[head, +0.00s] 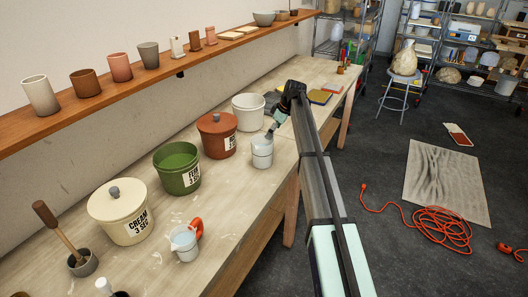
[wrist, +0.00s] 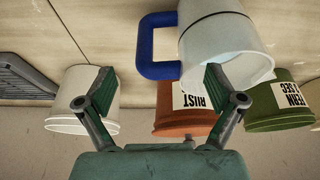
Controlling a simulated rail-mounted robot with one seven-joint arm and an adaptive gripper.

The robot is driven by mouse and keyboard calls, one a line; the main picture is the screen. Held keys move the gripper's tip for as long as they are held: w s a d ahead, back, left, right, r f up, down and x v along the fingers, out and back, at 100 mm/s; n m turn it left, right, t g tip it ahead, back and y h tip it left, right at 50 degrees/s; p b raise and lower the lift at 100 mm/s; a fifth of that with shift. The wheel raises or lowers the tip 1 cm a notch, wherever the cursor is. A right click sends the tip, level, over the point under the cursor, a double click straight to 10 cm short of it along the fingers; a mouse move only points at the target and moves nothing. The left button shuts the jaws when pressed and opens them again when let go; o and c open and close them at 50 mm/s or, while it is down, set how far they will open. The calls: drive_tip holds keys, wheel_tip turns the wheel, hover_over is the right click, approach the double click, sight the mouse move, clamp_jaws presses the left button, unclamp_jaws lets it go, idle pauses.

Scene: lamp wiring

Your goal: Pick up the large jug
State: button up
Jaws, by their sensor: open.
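A white jug (head: 262,153) stands on the bench beside the rust bucket, just below my gripper (head: 272,130). In the wrist view the jug (wrist: 228,45) shows a thick blue handle (wrist: 146,48), which lies beyond the gap between my fingers. My gripper (wrist: 162,90) is open with nothing between its fingers. The right finger overlaps the jug's edge in the picture; I cannot tell whether they touch. Another white jug (head: 184,243), with an orange-red handle (head: 198,229), stands nearer on the bench. It looks smaller, allowing for distance.
The rust bucket (head: 216,135), green fern bucket (head: 177,168), cream bucket (head: 122,212) and a white bucket (head: 248,112) line the bench close to the wall. A shelf (head: 130,85) with several cups hangs above.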

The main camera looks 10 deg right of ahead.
drive_tip(key=p+x, duration=0.2)
drive_tip(key=x, duration=0.2)
drive_tip(key=shift+a+r, duration=0.1)
drive_tip(key=shift+a, duration=0.05)
drive_tip(key=shift+w+a+f, duration=0.1)
drive_tip(key=shift+w+f, duration=0.05)
drive_tip(key=shift+f, duration=0.3)
clamp_jaws()
